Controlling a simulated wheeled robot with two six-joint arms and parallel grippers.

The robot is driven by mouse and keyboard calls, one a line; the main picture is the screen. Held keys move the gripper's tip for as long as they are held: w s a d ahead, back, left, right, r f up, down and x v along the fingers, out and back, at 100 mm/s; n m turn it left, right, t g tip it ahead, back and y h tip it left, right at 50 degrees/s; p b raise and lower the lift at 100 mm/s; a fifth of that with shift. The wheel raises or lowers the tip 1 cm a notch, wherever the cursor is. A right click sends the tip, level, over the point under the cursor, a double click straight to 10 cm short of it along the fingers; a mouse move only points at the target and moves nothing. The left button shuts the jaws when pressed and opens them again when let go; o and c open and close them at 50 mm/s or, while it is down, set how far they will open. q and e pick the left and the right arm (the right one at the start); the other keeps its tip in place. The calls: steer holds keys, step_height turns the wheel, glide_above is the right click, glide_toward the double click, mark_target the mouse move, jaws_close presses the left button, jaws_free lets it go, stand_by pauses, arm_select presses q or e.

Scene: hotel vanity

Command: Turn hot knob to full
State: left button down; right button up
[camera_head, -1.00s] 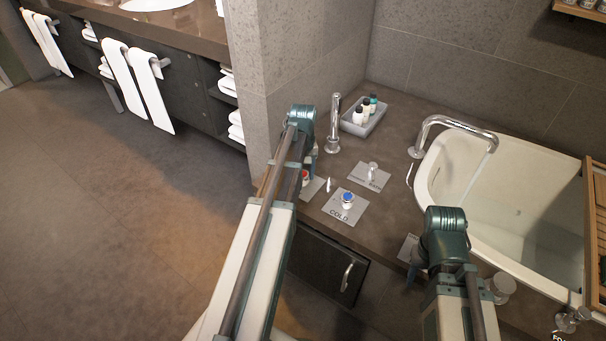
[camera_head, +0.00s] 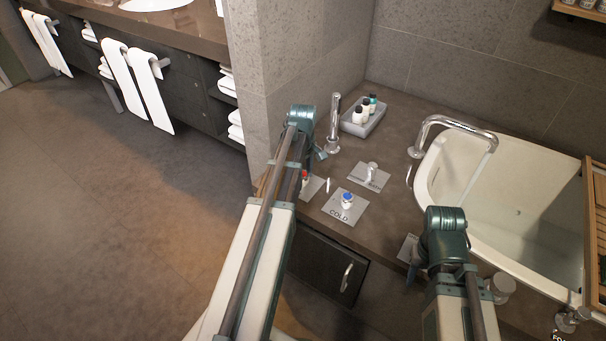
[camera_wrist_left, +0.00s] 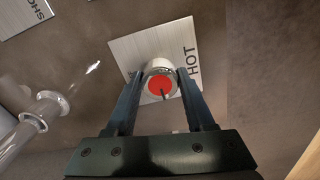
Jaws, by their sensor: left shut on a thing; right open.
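The hot knob (camera_wrist_left: 161,86) has a red top with a dark line pointing toward the bottom of the left wrist view. It stands on a metal plate (camera_wrist_left: 133,48) marked HOT. My left gripper (camera_wrist_left: 160,76) is shut on the knob, one finger on each side. In the head view the knob's red top (camera_head: 305,174) is partly hidden by my left arm, and a part of the left gripper (camera_head: 320,154) sticks out to the right. My right gripper (camera_head: 411,273) is open, low by the tub, with its fingertips mostly hidden.
The cold knob (camera_head: 347,200) with a blue top sits on its plate to the right. A tall chrome fitting (camera_head: 334,125) and a tray (camera_head: 364,125) of small bottles stand behind. A tap (camera_head: 456,122) runs into the tub (camera_head: 525,215) at right. A wall corner (camera_head: 262,100) is close at left.

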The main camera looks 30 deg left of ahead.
mark_target(303, 174)
stand_by(0.4)
arm_select(q)
steer(key=shift+c, duration=1.3)
jaws_free()
steer(key=shift+r, duration=0.15)
step_height(303, 174, up, 14)
steer(key=p, duration=1.4)
steer(key=shift+f, duration=0.2)
steer(key=shift+f, duration=0.1)
